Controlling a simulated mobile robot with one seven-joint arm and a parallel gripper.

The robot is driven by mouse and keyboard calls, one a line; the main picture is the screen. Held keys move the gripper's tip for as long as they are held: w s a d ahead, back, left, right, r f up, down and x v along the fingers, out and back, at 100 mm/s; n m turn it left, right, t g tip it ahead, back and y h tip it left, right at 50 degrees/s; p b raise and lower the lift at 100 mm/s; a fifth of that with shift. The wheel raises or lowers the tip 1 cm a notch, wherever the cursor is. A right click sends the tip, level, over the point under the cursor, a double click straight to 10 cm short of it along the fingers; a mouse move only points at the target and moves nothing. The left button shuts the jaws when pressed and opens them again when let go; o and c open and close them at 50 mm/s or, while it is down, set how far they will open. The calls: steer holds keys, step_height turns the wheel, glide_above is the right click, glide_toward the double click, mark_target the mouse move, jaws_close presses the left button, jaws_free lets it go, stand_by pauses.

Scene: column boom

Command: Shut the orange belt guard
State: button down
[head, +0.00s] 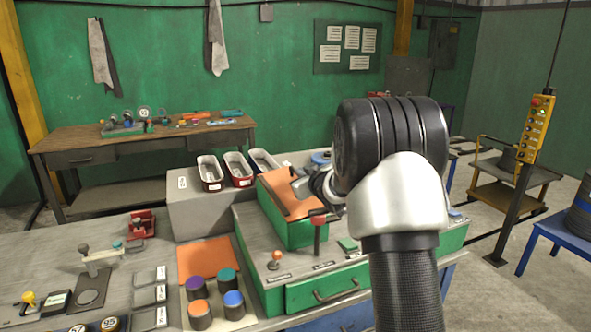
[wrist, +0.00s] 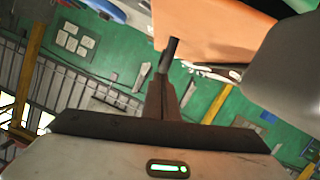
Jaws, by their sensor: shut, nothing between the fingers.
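The orange belt guard (head: 280,190) is a flat orange panel at the top of the green machine housing (head: 288,232) in the head view. It looks slanted; I cannot tell how far open it stands. In the wrist view the orange panel (wrist: 225,28) fills the upper middle. My gripper (head: 298,188) is at the panel's right side, partly hidden behind my wrist. In the wrist view my gripper (wrist: 173,45) is shut and empty, its tips close to the panel's lower left edge. I cannot tell whether they touch.
A red-topped lever (head: 317,232) and an orange knob (head: 275,258) stand on the machine's front deck. Several metal bins (head: 238,170) stand behind left. Colored cylinders (head: 198,312) sit on the bench at front left. A yellow control pendant (head: 538,128) hangs at right.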

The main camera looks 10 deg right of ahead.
steer(key=shift+d+f, duration=0.55)
steer(key=shift+f, duration=0.3)
steer(key=shift+w+a+r, duration=0.1)
steer(key=shift+a+r, duration=0.05)
steer(key=shift+r, duration=0.4)
steer(key=r, duration=0.1)
steer(key=r+p, duration=0.1)
steer(key=r, duration=0.1)
steer(key=shift+a+r, duration=0.2)
steer(key=shift+a, duration=0.2)
steer(key=s+r+m+g+h+p, duration=0.1)
steer(key=s+r, duration=0.2)
steer(key=s, duration=0.6)
steer(key=s+a+r+m+g+h+p, duration=0.15)
steer(key=s+r, duration=0.25)
steer(key=s, duration=0.5)
steer(key=s+d+r+m+g+p, duration=0.1)
steer(key=s+r+g, duration=0.15)
steer(key=s, duration=0.55)
steer(key=s+a+f+g+y+p, duration=0.1)
steer(key=s+a, duration=0.3)
steer(key=s, duration=0.8)
steer(key=s+a+f+g+p, duration=0.1)
steer(key=s+a+g, duration=0.2)
steer(key=s, duration=0.9)
steer(key=shift+a+f+m+g+y+p, duration=0.3)
steer(key=shift+a+f+m+y, duration=0.05)
steer(key=shift+a+m, duration=0.1)
